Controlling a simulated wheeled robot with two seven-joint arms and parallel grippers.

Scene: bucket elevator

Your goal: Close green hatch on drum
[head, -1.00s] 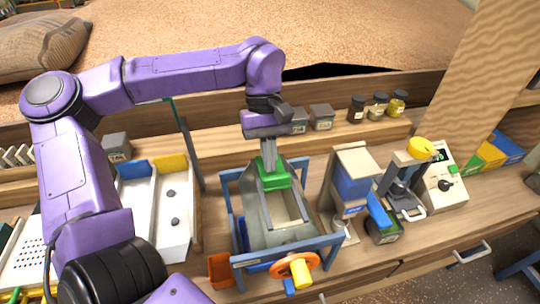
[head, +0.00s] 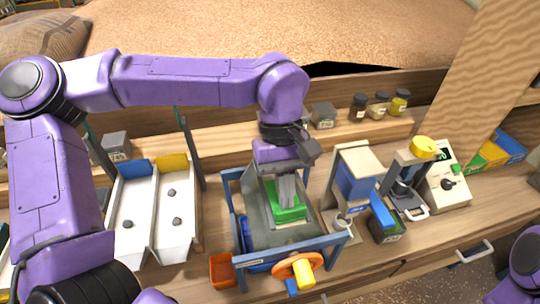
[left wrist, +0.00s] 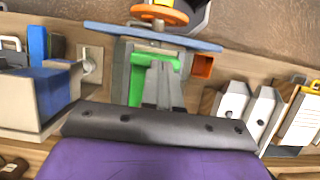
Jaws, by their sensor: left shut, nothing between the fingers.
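The green hatch (head: 291,214) is on the upper face of the grey drum (head: 266,234), which sits in a blue frame. My left gripper (head: 288,203) is shut and empty, its grey fingers pointing down over the hatch. The fingertips appear to be at or touching the hatch; exact contact is hard to tell. In the left wrist view the fingers (left wrist: 163,80) cover part of the green hatch (left wrist: 137,85). The hatch lies low over the area of the drum opening, and the gripper hides whether it sits flush. My right gripper is out of view.
An orange wheel with a yellow handle (head: 302,270) is on the drum's front. An orange bin (head: 222,271) stands at its front left. White trays (head: 175,222) stand to the left, a blue-and-beige machine (head: 356,180) close to the right. Jars (head: 378,105) stand behind.

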